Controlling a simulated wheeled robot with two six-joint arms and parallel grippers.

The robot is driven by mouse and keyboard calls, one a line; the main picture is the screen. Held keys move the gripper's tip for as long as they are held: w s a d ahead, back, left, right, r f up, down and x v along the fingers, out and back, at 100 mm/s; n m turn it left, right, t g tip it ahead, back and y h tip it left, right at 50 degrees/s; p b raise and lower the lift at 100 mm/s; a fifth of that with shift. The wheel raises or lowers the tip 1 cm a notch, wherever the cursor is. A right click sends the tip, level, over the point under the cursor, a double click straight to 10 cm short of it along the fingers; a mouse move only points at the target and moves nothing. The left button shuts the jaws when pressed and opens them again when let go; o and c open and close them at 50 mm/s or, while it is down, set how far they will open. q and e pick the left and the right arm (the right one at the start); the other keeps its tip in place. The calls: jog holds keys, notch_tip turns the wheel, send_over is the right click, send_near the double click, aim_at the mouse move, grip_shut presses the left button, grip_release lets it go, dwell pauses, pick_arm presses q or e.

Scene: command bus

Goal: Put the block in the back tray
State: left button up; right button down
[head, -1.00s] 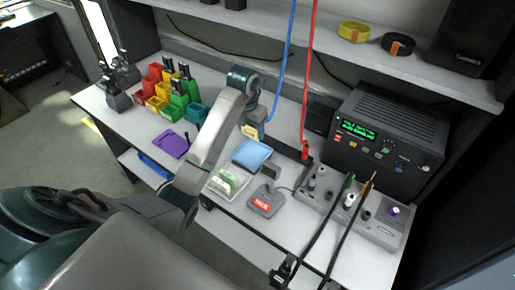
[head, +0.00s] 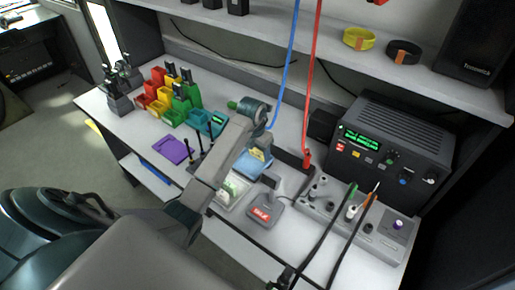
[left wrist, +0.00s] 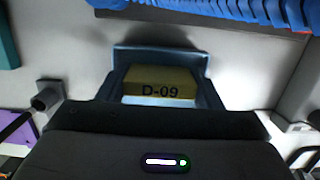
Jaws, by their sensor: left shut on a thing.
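The yellow block (head: 258,154) is held by my left gripper (head: 258,148), close above a light-blue square tray (head: 246,168) on the bench. In the left wrist view the block (left wrist: 160,84) reads "D-09" and sits between the blue-grey fingers of the gripper (left wrist: 160,75). I cannot tell whether the block touches the tray. My right gripper is not in view.
Coloured bins (head: 160,105) stand at the back left, with a purple tray (head: 172,150) in front. A grey pad with a red label (head: 262,212) lies right of the trays. A black instrument (head: 390,150) stands at the right. Blue and red cables hang behind the arm.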

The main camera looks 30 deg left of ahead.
pick_arm(q)
jog(key=shift+f, duration=0.15)
jog(key=o, duration=0.7)
jog(key=shift+c, duration=0.2)
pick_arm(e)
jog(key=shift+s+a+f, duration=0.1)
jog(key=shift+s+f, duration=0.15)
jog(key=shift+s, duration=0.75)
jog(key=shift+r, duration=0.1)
pick_arm(q)
jog(key=shift+r, duration=0.35)
jog(key=r+p, duration=0.1)
jog(key=r, duration=0.3)
jog(key=s+r+p, duration=0.1)
jog(key=r, duration=0.2)
jog(key=r+p, duration=0.1)
jog(key=r, duration=0.3)
jog(key=shift+s+r, duration=0.3)
jog(key=shift+s, duration=0.05)
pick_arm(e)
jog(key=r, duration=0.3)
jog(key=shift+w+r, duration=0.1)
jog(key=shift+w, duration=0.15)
